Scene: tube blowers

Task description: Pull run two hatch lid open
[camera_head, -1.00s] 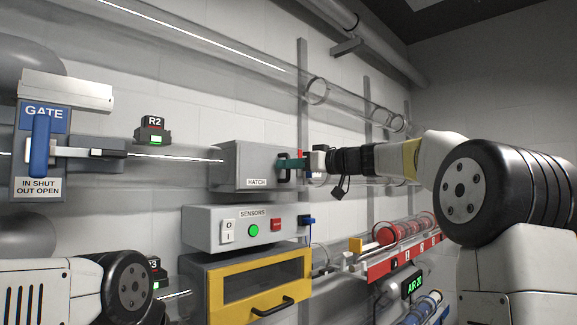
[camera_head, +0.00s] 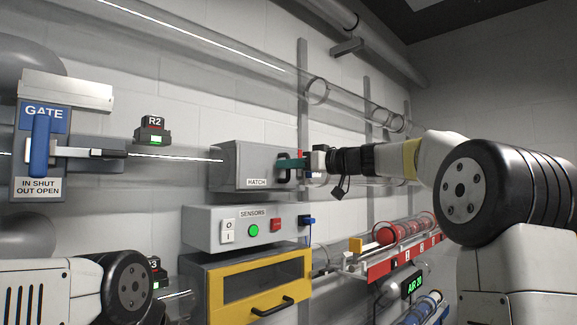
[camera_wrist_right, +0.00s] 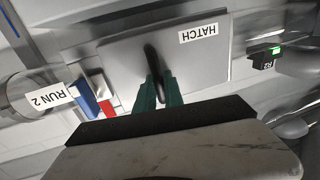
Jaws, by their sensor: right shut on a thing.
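The grey hatch box (camera_head: 232,165) with the "HATCH" label is on the clear run tube in the middle of the head view. Its lid (camera_wrist_right: 207,60) fills the upper middle of the right wrist view and looks closed. The black lid handle (camera_wrist_right: 153,68) stands out from the lid. My right gripper (camera_head: 288,168) is at the hatch's right side, its green fingers (camera_wrist_right: 158,90) shut on the handle, one on each side. The fingers hide part of the handle. My left arm shows at the lower left; its gripper is out of view.
A "RUN 2" label (camera_wrist_right: 48,97) is beside the hatch, with a blue and red fitting (camera_wrist_right: 92,103). Below the hatch are the sensors box (camera_head: 240,230) and a yellow-framed cabinet (camera_head: 260,284). A gate panel (camera_head: 42,150) is at the left, a red rack (camera_head: 392,262) at the lower right.

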